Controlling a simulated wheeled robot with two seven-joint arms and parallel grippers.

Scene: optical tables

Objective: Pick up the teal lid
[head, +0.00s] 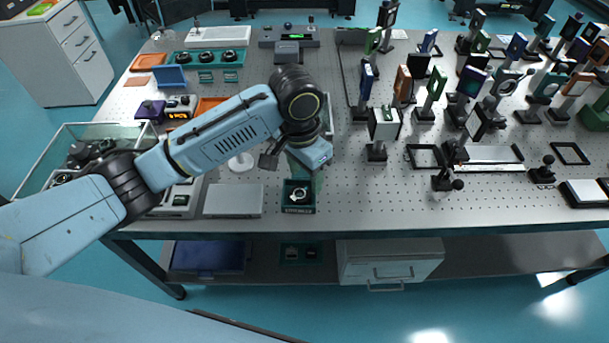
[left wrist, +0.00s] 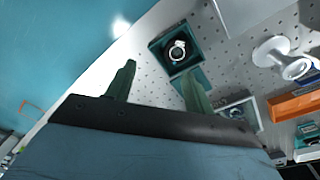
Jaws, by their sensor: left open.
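My left gripper (head: 308,168) hangs over the front part of the perforated table, just behind a small dark teal open box (head: 298,197). The box holds a pale ring-shaped part and also shows in the left wrist view (left wrist: 172,46). In that view the two green fingers of my left gripper (left wrist: 160,78) are wide apart with nothing between them. A flat teal piece, apparently the teal lid (left wrist: 201,73), shows beside the box, partly hidden behind one finger. In the head view my gripper hides most of that spot. My right gripper is not in view.
A grey plate (head: 233,201) lies left of the box, and a white round stand (head: 240,162) stands behind it. Several upright optics fill the table to the right, including a white-faced one (head: 384,124). The front strip right of the box is clear.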

